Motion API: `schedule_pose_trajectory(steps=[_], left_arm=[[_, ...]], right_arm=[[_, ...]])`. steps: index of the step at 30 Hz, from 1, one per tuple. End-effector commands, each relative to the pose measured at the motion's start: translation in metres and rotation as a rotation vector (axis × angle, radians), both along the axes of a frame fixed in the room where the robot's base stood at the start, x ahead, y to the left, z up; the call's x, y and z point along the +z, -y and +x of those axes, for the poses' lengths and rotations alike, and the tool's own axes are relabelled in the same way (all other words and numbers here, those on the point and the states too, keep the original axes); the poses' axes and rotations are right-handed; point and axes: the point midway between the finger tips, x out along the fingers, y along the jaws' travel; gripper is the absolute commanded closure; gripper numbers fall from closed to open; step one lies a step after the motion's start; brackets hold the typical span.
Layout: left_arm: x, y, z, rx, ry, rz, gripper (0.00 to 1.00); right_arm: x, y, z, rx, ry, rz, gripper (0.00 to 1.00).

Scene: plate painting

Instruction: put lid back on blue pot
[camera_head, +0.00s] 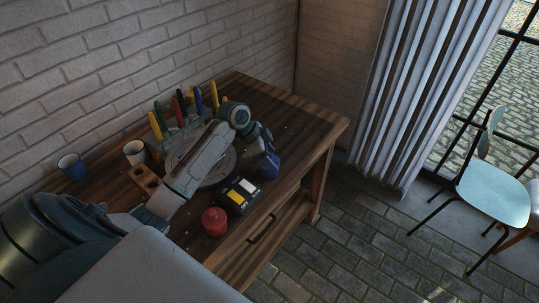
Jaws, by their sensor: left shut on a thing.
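The blue pot (270,168) stands on the wooden table, near its front edge, right of the middle. My left arm reaches across the table from the left and bends down at the wrist. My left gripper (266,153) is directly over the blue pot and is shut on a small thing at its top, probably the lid. The lid itself is too small and too covered by the gripper to make out, and I cannot tell whether it touches the pot's rim. My right gripper is not in view.
A red pot (214,222) and a black box with yellow and white patches (238,194) stand near the front edge. A round plate (222,173) lies under my arm. Several coloured markers (198,101), a wooden holder (144,178), a white cup (134,152) and a blue cup (72,167) are behind.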

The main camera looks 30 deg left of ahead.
Motion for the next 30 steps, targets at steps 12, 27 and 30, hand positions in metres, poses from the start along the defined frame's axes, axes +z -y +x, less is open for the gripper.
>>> schedule_pose_trajectory(steps=[12, 27, 30], left_arm=[[0.0012, 0.0001, 0.0002, 0.0, 0.001, -0.001, 0.61], [0.0, 0.0001, 0.0004, -0.001, 0.001, 0.0, 0.61], [0.0, 0.0001, 0.0004, -0.001, 0.001, 0.0, 0.23]], right_arm=[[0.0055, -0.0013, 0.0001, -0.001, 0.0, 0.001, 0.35], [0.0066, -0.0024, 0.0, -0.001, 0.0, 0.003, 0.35], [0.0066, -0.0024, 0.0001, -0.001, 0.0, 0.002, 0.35]])
